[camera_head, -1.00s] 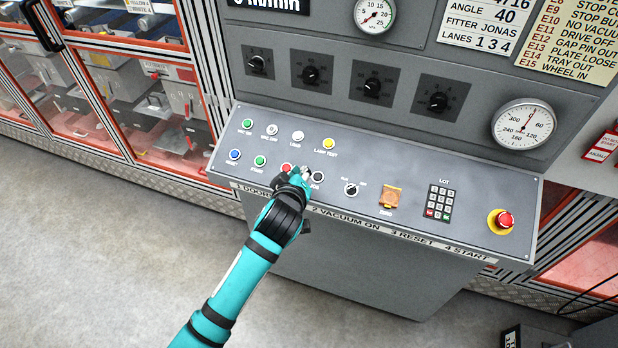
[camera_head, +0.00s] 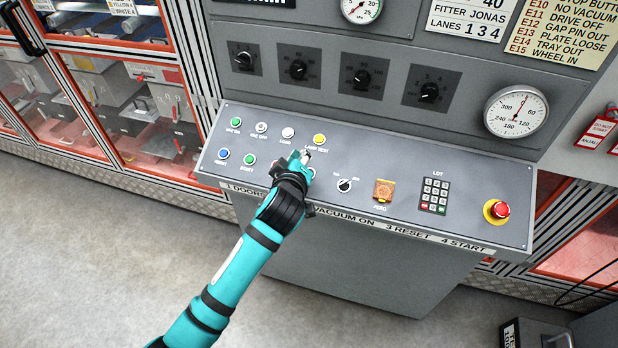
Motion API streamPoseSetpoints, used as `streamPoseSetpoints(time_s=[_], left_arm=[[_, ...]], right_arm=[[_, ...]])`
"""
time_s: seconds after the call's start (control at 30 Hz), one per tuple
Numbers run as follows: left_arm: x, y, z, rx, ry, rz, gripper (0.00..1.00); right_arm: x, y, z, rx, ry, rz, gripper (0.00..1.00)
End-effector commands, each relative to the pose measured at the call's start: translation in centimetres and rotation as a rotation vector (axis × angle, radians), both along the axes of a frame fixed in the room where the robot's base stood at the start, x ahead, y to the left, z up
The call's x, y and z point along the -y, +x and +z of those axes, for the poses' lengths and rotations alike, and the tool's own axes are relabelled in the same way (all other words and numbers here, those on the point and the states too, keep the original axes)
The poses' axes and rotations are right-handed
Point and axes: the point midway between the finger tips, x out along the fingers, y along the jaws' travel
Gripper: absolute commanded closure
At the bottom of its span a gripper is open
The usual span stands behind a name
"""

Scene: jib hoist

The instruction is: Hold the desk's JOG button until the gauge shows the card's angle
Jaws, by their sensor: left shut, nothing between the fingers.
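My left gripper (camera_head: 302,158) is shut and empty, over the front row of buttons on the grey desk panel (camera_head: 270,170). The gripper and wrist cover the red button and most of the JOG button's place. I cannot tell whether the fingertips touch the panel. The round white gauge (camera_head: 516,112) is on the upright panel at the right; its thin needle points up and slightly right, between the top and 60. The white card (camera_head: 465,18) is at the top edge, its angle line cut so that only the bottom of "40" shows. My right gripper is out of view.
Close by are a green button (camera_head: 249,160), a yellow lamp test button (camera_head: 319,139) and a black selector (camera_head: 345,185). Further right are an orange-covered switch (camera_head: 383,189), a keypad (camera_head: 434,195) and a red emergency stop (camera_head: 501,209).

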Motion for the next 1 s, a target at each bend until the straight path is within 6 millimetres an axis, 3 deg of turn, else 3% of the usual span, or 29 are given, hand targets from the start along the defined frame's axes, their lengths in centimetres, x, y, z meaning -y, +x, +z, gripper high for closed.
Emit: streamPoseSetpoints(time_s=[0.03,0.1,0.33,1.0], left_arm=[[0.1,0.4,-1.4,0.002,0.002,-0.001,1.00],[0.2,0.7,-2.4,0.002,0.003,-0.001,1.00],[0.6,1.7,-4.5,0.001,0.000,0.000,1.00],[0.6,2.1,-5.0,0.001,0.000,0.001,1.00]], right_arm=[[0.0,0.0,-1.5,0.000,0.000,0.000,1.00],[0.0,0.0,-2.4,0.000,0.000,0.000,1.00],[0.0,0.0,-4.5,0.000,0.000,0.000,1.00],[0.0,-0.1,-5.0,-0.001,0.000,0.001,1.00]])
